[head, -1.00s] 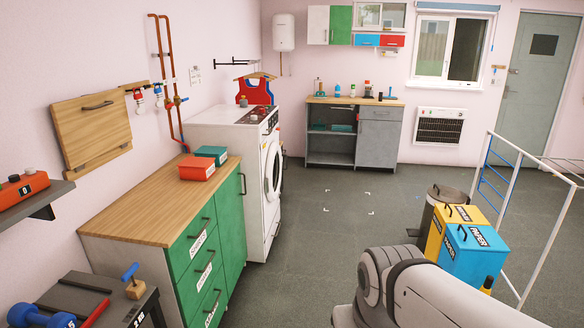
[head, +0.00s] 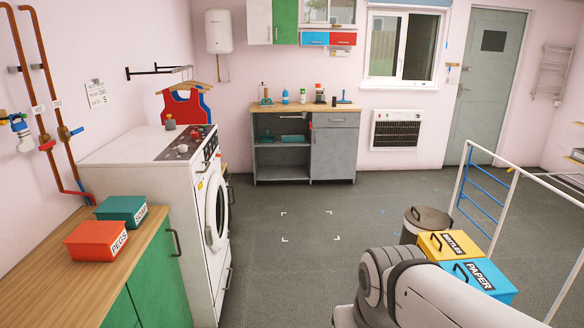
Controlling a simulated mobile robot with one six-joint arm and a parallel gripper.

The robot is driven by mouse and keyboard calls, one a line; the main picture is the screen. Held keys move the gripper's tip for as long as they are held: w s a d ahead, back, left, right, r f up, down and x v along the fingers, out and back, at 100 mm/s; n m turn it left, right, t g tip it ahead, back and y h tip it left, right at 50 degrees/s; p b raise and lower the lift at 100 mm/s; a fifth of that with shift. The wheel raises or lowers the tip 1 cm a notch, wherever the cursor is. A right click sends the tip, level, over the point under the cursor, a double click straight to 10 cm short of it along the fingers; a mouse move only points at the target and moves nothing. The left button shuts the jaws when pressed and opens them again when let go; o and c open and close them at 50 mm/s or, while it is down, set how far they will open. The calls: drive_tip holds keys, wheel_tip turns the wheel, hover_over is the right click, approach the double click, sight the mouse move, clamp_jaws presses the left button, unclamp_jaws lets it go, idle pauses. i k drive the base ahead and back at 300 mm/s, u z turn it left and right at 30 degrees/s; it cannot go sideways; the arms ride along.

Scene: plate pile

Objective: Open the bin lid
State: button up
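Three lidded bins stand on the floor at the lower right in the head view. One is a round metal bin (head: 408,238) with a dark handled lid (head: 428,218), which looks shut. In front of it is a yellow box bin (head: 447,244) with a lettered, handled lid, shut. Nearest is a blue bin (head: 484,277) labelled PAPER, its lid also shut. My arm crosses the bottom right in front of the bins and hides their lower parts. My gripper is outside the view.
A white metal railing (head: 504,233) stands right of the bins. At left are a green-fronted counter (head: 150,275) with a red PEGS box (head: 104,240) and a teal box (head: 121,209), and a white washing machine (head: 190,240). The grey floor (head: 310,262) between is clear, with white corner marks.

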sight(426, 218)
drive_tip(key=z, duration=0.3)
drive_tip(key=i, duration=1.55)
drive_tip(key=z, duration=0.65)
drive_tip(key=i, duration=1.65)
drive_tip(key=z, duration=0.35)
